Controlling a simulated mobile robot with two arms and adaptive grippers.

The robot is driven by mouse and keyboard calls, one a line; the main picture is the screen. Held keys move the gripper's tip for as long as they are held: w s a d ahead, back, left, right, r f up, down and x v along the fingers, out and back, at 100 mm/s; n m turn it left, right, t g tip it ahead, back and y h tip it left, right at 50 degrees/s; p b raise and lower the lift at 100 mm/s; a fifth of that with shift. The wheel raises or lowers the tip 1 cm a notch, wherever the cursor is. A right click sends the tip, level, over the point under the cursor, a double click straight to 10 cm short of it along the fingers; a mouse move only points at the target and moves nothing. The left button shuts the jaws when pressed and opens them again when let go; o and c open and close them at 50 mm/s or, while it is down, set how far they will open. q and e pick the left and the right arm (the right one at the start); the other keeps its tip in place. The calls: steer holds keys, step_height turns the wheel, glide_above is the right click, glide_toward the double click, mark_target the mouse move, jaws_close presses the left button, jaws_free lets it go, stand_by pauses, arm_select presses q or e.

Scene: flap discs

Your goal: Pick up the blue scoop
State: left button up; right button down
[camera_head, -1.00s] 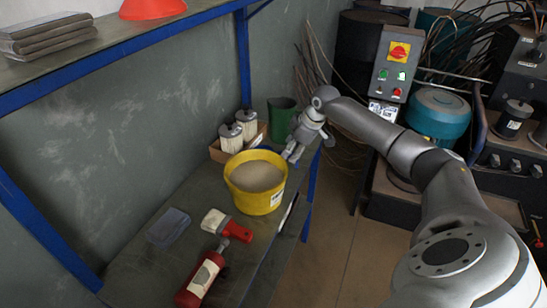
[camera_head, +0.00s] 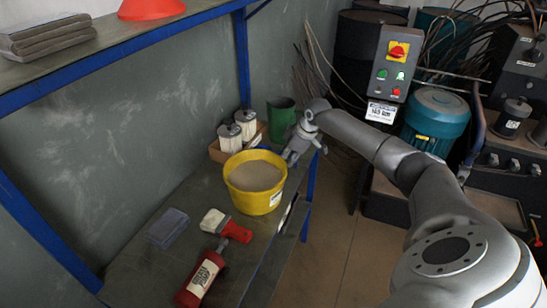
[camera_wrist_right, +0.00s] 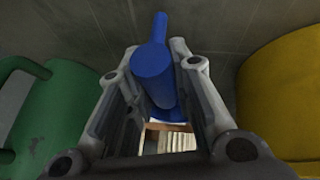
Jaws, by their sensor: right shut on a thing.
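The blue scoop (camera_wrist_right: 152,75) shows in the right wrist view, its round handle between the two fingers. My right gripper (camera_wrist_right: 155,62) is shut on it. In the head view my right gripper (camera_head: 290,157) is at the right rear of the yellow bucket (camera_head: 233,188), beside the green container (camera_head: 281,117). The bucket holds a beige material. My left gripper is not in view.
Two white filters (camera_head: 229,139) stand in a box behind the bucket. A blue-edged upper shelf (camera_head: 110,48) runs above.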

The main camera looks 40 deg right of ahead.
step_height(320, 180, up, 10)
steer(key=shift+r, duration=0.1)
stand_by(0.6)
stand_by(0.7)
